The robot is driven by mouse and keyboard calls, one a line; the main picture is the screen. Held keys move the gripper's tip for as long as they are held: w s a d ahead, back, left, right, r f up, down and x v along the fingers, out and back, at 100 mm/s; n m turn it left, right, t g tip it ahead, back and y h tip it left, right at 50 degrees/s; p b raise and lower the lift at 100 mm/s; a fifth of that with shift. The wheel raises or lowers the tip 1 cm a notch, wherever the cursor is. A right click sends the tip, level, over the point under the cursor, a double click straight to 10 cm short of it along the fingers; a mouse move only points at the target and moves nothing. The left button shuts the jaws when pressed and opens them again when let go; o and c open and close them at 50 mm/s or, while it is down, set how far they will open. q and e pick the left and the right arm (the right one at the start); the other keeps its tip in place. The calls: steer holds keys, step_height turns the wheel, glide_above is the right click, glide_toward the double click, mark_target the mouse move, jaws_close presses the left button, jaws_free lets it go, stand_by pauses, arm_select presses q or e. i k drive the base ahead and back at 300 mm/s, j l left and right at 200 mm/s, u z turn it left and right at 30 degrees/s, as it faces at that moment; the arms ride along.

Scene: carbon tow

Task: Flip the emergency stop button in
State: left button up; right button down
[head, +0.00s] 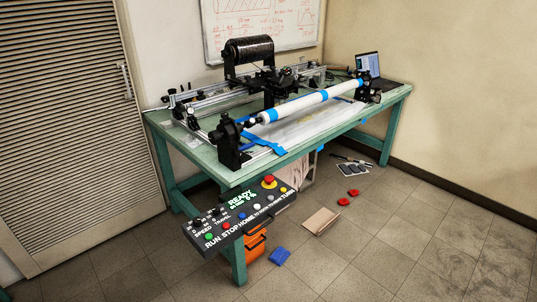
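The emergency stop button (268,181) is a red mushroom knob on a yellow base. It sits at the upper right of a dark control panel (221,226) mounted at the near corner of the green workbench. The panel's display (241,200) reads READY in green. Below it are several small coloured buttons labelled RUN, STOP, HOME and more, with knobs (213,214) at the left. Whether the red knob is pressed in or raised is too small to tell. Neither of my grippers shows in the head view.
The green workbench (200,154) carries a winding machine with a white tube (308,101) and a black spool (248,49). A laptop (369,67) stands at the back right. Cardboard (321,221), a blue item (280,257) and red items (354,193) lie on the floor.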

mark_target(270, 179)
steer(key=i+l, duration=0.15)
steer(key=i, duration=0.35)
steer(key=i+l+u, duration=0.1)
steer(key=i, duration=0.45)
steer(key=i+l+u, duration=0.1)
steer(key=i+l, duration=0.15)
steer(key=i, duration=0.25)
